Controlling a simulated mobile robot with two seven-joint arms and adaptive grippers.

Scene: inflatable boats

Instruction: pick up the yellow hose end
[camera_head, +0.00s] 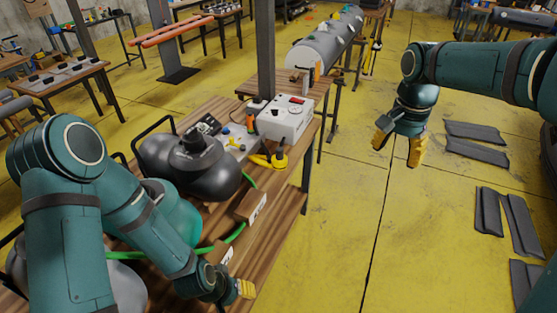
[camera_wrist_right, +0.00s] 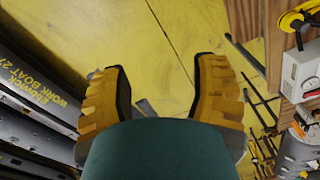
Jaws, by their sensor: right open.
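The yellow hose end (camera_head: 264,161) lies on the wooden workbench (camera_head: 296,190), in front of a white box. A green hose (camera_head: 236,234) runs along the bench near it. A yellow part, seemingly the same hose end (camera_wrist_right: 292,20), shows at the top right of the right wrist view. My right gripper (camera_head: 398,150) is open and empty, over the floor to the right of the bench; its spread yellow fingers also show in the wrist view (camera_wrist_right: 160,75). My left gripper (camera_head: 244,289) is low over the bench's front part; its jaw opening is unclear.
The white box (camera_head: 288,120) with knobs stands behind the hose end. Grey inflatable boat parts (camera_head: 190,165) fill the bench's left side. Two small wooden blocks (camera_head: 251,205) lie by the hose. Dark flat pads (camera_head: 476,150) lie on the yellow floor at right.

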